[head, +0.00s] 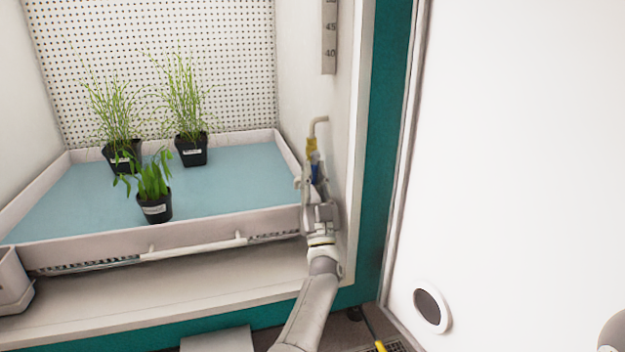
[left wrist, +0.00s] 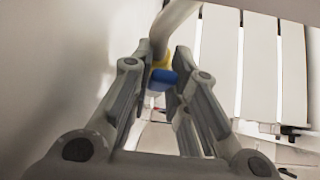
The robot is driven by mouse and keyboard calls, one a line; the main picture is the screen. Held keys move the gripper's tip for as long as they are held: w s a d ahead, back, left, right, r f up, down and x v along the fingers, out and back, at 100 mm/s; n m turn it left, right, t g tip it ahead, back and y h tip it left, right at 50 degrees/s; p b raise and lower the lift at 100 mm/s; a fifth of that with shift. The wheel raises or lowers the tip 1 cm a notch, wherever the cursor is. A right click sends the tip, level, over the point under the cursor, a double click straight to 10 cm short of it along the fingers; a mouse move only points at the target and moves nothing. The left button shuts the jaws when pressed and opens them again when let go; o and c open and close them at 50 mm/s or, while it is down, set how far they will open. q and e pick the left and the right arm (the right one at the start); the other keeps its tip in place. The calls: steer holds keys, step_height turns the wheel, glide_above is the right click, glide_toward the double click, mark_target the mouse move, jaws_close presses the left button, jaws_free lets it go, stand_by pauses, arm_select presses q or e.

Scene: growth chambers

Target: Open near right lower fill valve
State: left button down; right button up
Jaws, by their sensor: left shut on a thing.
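The fill valve (head: 311,146) is on the chamber's right inner wall, at the tray's right edge. It has a yellow body and a blue handle (head: 315,160), under a bent grey pipe (head: 316,122). My left gripper (head: 311,172) reaches up to it from below and is shut on the blue handle. In the left wrist view the blue handle (left wrist: 162,78) sits between the fingertips, with the yellow body (left wrist: 163,63) just above. The fingers hide part of the handle, and its exact angle is hard to tell. My right gripper is not in view.
A tray with a blue floor (head: 85,200) holds three potted plants, the nearest (head: 156,208) at its front. The teal door frame (head: 385,150) and a white panel (head: 520,150) stand close on the right. A ruler strip (head: 330,40) is above the valve.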

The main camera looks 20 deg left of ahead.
mark_target(313, 152)
arm_select(q)
steer(key=shift+f, duration=0.1)
steer(key=c, duration=1.4)
jaws_free()
step_height(313, 152, up, 10)
steer(key=shift+r, duration=0.1)
